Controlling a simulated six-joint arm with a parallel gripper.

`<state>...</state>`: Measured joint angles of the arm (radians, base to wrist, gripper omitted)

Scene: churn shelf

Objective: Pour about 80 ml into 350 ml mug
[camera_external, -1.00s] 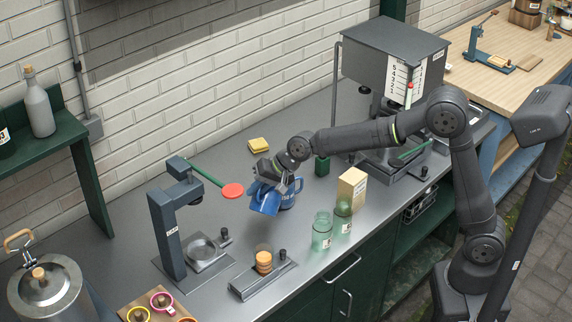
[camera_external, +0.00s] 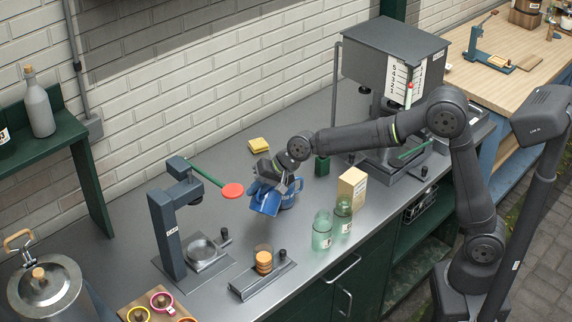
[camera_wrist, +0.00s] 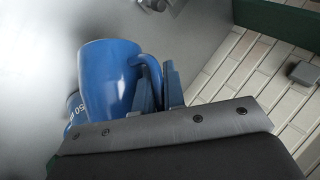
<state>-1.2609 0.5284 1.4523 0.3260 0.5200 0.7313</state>
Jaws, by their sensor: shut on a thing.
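My gripper (camera_external: 284,184) is shut on the handle of a blue jug (camera_external: 265,200), which it holds tilted above the counter. In the wrist view, the held blue jug (camera_wrist: 106,78) fills the left middle, its handle at my gripper's jaws (camera_wrist: 160,88). A second blue vessel, the mug (camera_external: 289,196), shows partly behind the held jug and gripper. In the wrist view, a piece of this mug (camera_wrist: 75,108) with white lettering ending in "50" peeks out beside the jug. The mug's opening and the contents of both vessels are hidden. No stream of liquid is visible, and I cannot tell whether the two touch.
Two green glass jars (camera_external: 322,230) and a tan box (camera_external: 352,187) stand to the right. A yellow sponge (camera_external: 258,145) lies behind.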

